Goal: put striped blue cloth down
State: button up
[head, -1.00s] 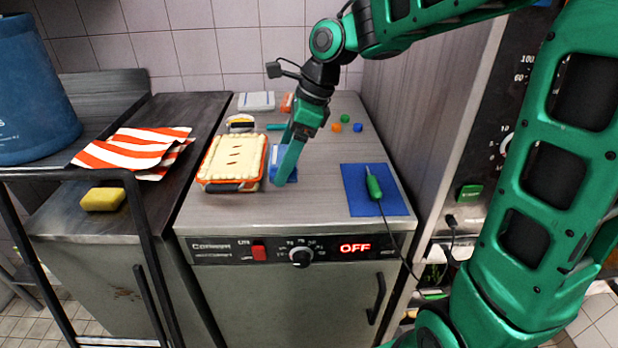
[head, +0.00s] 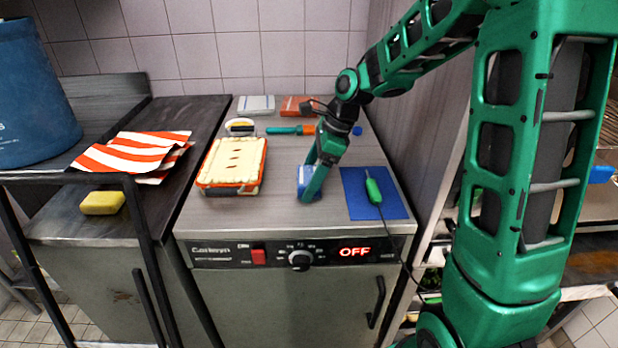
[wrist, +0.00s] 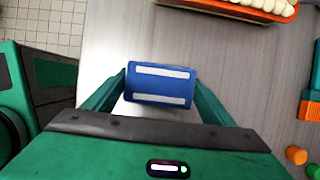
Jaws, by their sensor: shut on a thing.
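The striped blue cloth, a small blue block-like bundle with two white stripes, shows in the wrist view (wrist: 160,84) between my fingers and in the head view (head: 305,178) partly behind them. My gripper (head: 311,188) is shut on it, one finger at each end. They are over the grey countertop (head: 270,218), between the pie dish and the blue mat. I cannot tell whether the cloth touches the counter. The flat blue mat (head: 393,208) lies just to the right, with a green-handled tool (head: 374,190) and its cord on it.
A pie in an orange-rimmed dish (head: 232,165) stands left of my gripper. Behind are a teal and orange tool (head: 285,130), a white box (head: 256,103) and an orange block (head: 293,103). A red-striped cloth (head: 130,155) and yellow sponge (head: 103,202) lie on the left. The front counter is clear.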

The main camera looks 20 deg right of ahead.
jog(key=shift+f, duration=0.2)
jog(key=o, duration=1.1)
jog(key=shift+o, duration=0.5)
jog(key=shift+s+a+f, duration=0.1)
jog(key=shift+s+f, duration=0.1)
jog(key=v, duration=1.2)
jog(key=shift+w+r, duration=0.2)
jog(key=shift+r, duration=0.25)
